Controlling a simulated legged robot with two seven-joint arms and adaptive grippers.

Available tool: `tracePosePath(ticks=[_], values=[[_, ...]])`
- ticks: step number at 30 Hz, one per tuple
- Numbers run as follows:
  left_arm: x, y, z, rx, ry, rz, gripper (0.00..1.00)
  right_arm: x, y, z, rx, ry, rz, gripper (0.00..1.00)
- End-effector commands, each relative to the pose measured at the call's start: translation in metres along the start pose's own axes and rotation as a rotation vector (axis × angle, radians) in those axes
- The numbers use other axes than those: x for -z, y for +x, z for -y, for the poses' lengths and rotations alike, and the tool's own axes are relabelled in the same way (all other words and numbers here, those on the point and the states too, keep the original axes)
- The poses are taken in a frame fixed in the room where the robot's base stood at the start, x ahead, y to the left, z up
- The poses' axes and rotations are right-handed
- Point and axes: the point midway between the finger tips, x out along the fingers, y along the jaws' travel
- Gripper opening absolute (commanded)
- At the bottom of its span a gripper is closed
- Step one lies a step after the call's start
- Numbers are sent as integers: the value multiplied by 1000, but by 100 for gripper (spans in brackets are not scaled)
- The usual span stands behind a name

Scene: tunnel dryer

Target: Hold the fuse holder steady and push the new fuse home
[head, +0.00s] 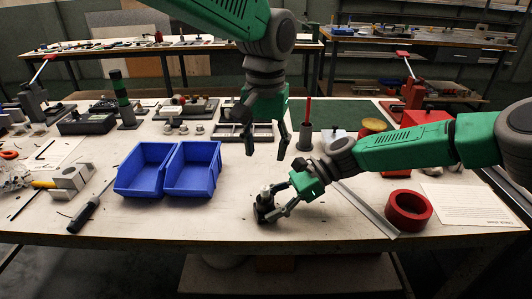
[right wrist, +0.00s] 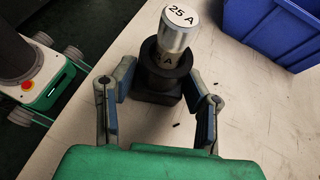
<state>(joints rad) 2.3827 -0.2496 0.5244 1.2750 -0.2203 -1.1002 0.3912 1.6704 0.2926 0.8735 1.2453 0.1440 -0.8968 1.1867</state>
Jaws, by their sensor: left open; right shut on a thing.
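The black fuse holder (right wrist: 160,80) stands on the table near its front edge; it also shows small in the head view (head: 264,214). The silver fuse (right wrist: 178,30), with a white end marked "25 A", stands in the holder's round mouth, with much of its body showing above the rim. My right gripper (head: 268,212) is shut on the holder, its fingers on either side of it in the right wrist view (right wrist: 162,98). My left gripper (head: 266,152) is open and empty, pointing down above the table behind the holder, apart from the fuse.
Two blue bins (head: 192,170) stand left of the holder. A red tape roll (head: 408,211), a metal strip (head: 365,208) and a paper sheet (head: 470,204) lie to the right. A grey divided tray (head: 245,134) and a red-tipped upright tool (head: 306,125) are behind.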

Motion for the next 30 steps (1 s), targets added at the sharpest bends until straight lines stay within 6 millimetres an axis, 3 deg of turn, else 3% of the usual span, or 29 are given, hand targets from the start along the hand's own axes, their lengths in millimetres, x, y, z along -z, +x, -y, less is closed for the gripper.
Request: tracePosePath(ticks=[6, 7, 9, 20, 23, 30], values=[[0, 0, 0, 0, 0, -1, 43, 0, 0, 0, 0, 0, 0, 16], [0, 0, 0, 0, 0, -1, 43, 0, 0, 0, 0, 0, 0, 48], [0, 0, 0, 0, 0, -1, 43, 0, 0, 0, 0, 0, 0, 65], [0, 0, 0, 0, 0, -1, 43, 0, -4, 0, 1, 0, -1, 65], [0, 0, 0, 0, 0, -1, 43, 1, -15, 0, 2, 0, -2, 65], [0, 0, 0, 0, 0, -1, 43, 1, -66, 1, 4, 0, -1, 65]])
